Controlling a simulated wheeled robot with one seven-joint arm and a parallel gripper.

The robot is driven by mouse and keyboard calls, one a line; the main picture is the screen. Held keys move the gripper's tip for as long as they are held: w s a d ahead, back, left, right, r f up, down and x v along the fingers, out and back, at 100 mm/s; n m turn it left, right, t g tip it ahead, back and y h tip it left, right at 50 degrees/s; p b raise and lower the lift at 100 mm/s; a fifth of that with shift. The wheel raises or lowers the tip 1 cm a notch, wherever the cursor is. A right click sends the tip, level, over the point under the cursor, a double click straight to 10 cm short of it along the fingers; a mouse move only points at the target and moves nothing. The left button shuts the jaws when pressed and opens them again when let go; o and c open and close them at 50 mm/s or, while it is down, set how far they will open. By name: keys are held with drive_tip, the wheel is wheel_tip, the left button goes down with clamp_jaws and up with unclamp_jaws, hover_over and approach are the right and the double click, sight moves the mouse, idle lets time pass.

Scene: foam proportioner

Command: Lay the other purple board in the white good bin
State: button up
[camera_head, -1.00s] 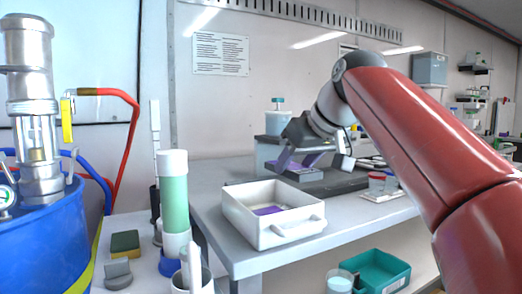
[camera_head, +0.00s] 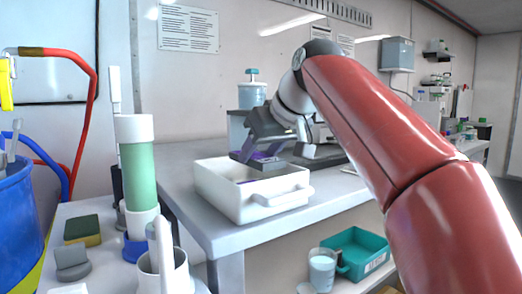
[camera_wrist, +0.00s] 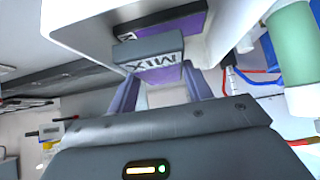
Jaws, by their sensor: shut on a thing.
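The white bin (camera_head: 262,204) stands on the grey bench near its front corner. My gripper (camera_head: 262,160) is over the bin's far side, shut on a purple board (camera_head: 255,156). In the wrist view the held board (camera_wrist: 162,74) has a dark grey strip marked MIX and sits between the two fingers of my gripper (camera_wrist: 160,80). Another purple board (camera_wrist: 185,24) with a grey strip lies in the bin, beyond the held one. The white bin wall (camera_wrist: 78,18) also shows there. Whether the held board touches the bin is hard to tell.
A green tube with white caps (camera_head: 138,172) stands left of the bin, by a white cup (camera_head: 165,272). A sponge (camera_head: 82,230) lies further left. A teal crate (camera_head: 355,252) and a beaker (camera_head: 321,270) are lower right. A blue-lidded jar (camera_head: 252,90) stands behind.

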drive_tip(key=o, duration=1)
drive_tip(key=shift+o, duration=0.2)
drive_tip(key=p+v, duration=0.1)
drive_tip(key=v, duration=0.6)
drive_tip(key=shift+s+r+p, duration=0.25)
drive_tip(key=shift+p, duration=0.05)
drive_tip(key=shift+d, duration=0.15)
